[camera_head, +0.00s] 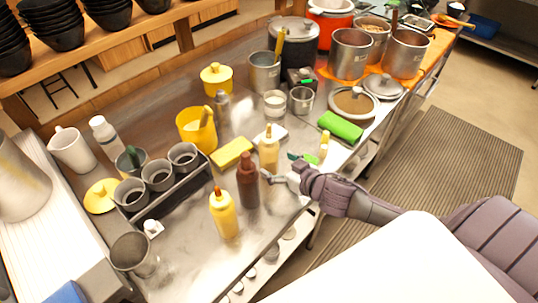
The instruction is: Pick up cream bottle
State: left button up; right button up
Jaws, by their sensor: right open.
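A cream-coloured squeeze bottle (268,153) with a narrow tip stands upright on the steel counter (185,262), near the middle of the view. My right gripper (276,172) comes in from the right and is open. It is just below and to the right of the cream bottle in the picture, with nothing visible between its fingers. I cannot tell whether a finger touches the bottle. My left gripper is not in view.
A brown bottle (248,183) stands close left of my right gripper, with a yellow bottle (224,214) nearer the front. A yellow sponge (232,152) lies left of the cream bottle.

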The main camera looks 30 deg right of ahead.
aim_at(269, 159)
jog(key=p+x, duration=0.1)
jog(key=x, duration=0.3)
jog(key=shift+w, duration=0.35)
jog(key=c, duration=0.9)
